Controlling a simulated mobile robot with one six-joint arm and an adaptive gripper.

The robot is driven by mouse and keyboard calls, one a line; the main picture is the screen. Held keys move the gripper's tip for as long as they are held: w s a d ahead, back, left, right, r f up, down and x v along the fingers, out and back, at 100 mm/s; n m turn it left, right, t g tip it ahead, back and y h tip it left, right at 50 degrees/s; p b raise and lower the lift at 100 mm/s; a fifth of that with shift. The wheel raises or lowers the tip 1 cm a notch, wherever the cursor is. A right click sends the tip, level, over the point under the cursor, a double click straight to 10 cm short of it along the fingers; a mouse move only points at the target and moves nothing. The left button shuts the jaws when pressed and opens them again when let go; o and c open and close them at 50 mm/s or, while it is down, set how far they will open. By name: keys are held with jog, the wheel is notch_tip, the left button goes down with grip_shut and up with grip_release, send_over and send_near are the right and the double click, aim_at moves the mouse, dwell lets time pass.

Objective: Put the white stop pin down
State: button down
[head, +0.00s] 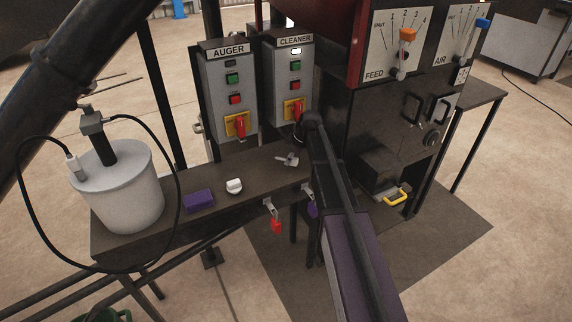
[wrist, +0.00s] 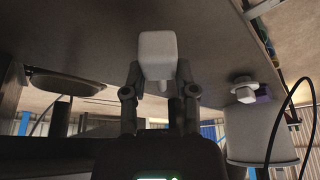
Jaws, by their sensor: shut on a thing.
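The white stop pin (wrist: 157,54) is held between the two dark fingers of my gripper (wrist: 159,82) in the wrist view. Its pale, blocky head fills the space between the fingertips, and a short stub shows beside it. In the head view, a small pale piece that appears to be the pin (head: 288,159) is over the right part of the dark shelf (head: 262,171), below the CLEANER box. My arm partly hides the gripper there. I cannot tell whether the pin touches the shelf.
A white round knob (head: 234,186) and a purple block (head: 199,201) lie on the shelf, left of my gripper. A white bucket (head: 124,195) with a cable stands at its left end. The CLEANER box (head: 291,80) stands close behind. A red tag (head: 276,226) hangs at the front edge.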

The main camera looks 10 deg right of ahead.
aim_at(289, 169)
jog(key=shift+w, duration=0.55)
jog(key=shift+w+d+f+b, duration=0.1)
jog(key=shift+w+f+b, duration=0.1)
jog(key=shift+f+b, duration=0.1)
jog(key=shift+s+f+b, duration=0.1)
jog(key=shift+f+b, duration=1.4)
jog(key=shift+f, duration=0.05)
jog(key=shift+f, duration=0.1)
jog(key=shift+c, duration=2)
grip_release()
jog(key=shift+r, duration=0.2)
